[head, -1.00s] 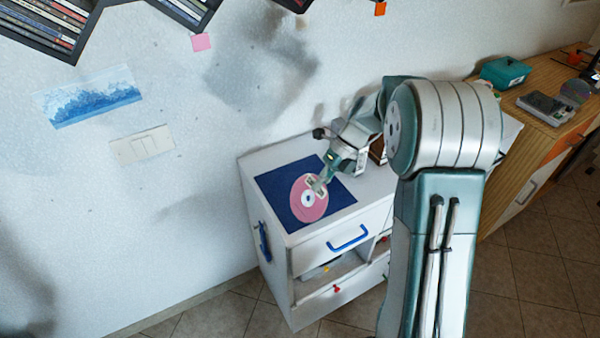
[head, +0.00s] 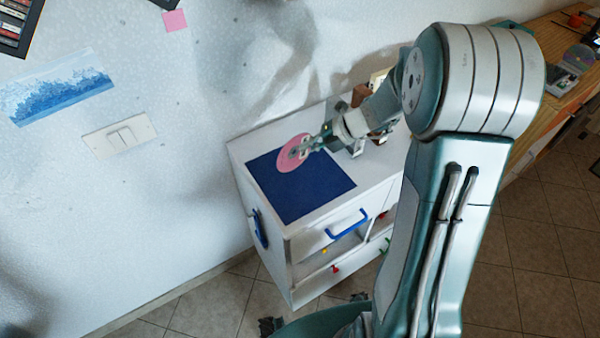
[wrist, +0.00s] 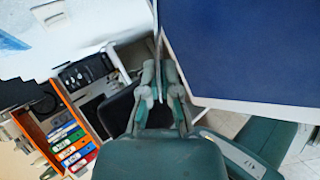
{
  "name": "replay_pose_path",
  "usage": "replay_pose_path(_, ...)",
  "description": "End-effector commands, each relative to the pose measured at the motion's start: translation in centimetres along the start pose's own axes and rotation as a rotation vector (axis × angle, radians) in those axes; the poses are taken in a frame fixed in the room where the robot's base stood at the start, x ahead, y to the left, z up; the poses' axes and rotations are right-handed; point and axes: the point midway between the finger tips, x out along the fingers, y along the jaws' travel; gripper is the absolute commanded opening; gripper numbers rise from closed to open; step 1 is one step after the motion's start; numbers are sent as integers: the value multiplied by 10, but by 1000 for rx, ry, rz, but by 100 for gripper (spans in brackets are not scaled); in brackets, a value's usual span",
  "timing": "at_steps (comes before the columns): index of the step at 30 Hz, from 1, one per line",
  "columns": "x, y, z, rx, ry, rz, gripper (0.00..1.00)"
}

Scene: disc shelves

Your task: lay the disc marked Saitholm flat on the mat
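A pink disc (head: 290,157) with a pale centre is in my gripper (head: 306,147), over the back edge of the dark blue mat (head: 305,195) in the head view. No name can be read on it. My gripper is shut on the disc's right side. In the wrist view, my gripper (wrist: 157,88) points up the picture, and the disc (wrist: 157,35) shows nearly edge-on as a thin strip between the fingers. The mat (wrist: 250,45) fills the upper right there, beside the disc. The disc looks tilted, not flat; whether its rim touches the mat, I cannot tell.
The mat lies on a white cabinet (head: 245,150) against the wall, with a blue drawer handle (head: 347,224) in front. A brown block (head: 359,95) stands behind my gripper. A wooden sideboard (head: 535,135) holds items at right. The mat is otherwise clear.

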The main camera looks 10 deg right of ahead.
Motion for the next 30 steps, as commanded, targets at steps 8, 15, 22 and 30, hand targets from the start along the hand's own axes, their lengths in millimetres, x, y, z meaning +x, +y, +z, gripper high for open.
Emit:
replay_pose_path(8,22,-26,0,1,2,0,0)
replay_pose_path(15,28,-34,0,-1,0,0,0)
replay_pose_path(22,28,-34,0,-2,0,0,0)
replay_pose_path(30,28,-34,0,-2,1,0,31)
